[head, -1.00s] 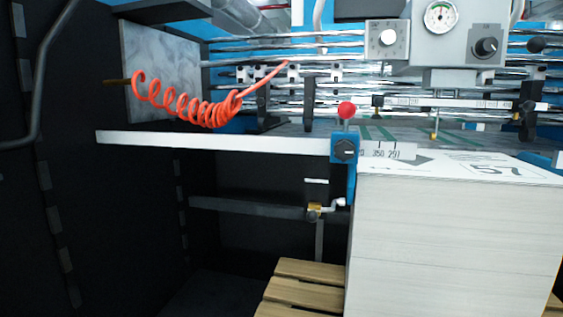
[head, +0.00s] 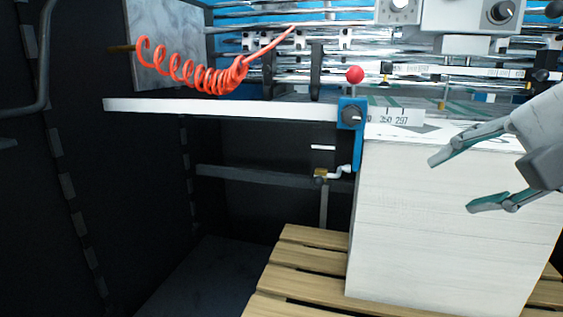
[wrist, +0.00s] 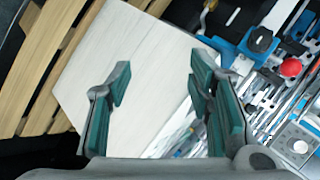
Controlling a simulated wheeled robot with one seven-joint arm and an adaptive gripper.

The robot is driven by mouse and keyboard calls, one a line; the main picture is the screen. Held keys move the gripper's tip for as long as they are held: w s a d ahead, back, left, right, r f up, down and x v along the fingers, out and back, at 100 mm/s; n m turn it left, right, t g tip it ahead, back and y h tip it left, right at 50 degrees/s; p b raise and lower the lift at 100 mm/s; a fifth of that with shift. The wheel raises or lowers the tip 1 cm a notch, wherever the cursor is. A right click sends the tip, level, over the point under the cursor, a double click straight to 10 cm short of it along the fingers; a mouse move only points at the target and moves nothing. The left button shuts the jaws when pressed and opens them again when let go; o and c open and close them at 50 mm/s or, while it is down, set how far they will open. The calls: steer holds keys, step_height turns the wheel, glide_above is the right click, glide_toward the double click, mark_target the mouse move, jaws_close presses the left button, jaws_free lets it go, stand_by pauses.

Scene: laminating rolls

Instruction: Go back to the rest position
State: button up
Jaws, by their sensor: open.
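My gripper (head: 452,182) is at the right of the head view, in front of the tall white paper stack (head: 440,225). Its two fingers with green pads are spread apart with nothing between them. In the wrist view my gripper (wrist: 158,85) shows both fingers open, with the pale stack (wrist: 135,65) beyond them. Whether a finger touches the stack cannot be told. Part of the stack's top right is hidden behind my gripper.
The stack stands on a wooden pallet (head: 300,259). A coiled orange hose (head: 195,75) hangs above. Dark free space lies at lower left.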

steer(key=s+a+f+n+g+h, duration=0.25)
steer(key=s+f+n+g, duration=0.8)
steer(key=s+f, duration=0.7)
step_height(320, 180, up, 22)
steer(key=n+t+p, duration=0.1)
steer(key=t+p, duration=0.4)
steer(key=p, duration=1.6)
steer(key=shift+w, duration=0.4)
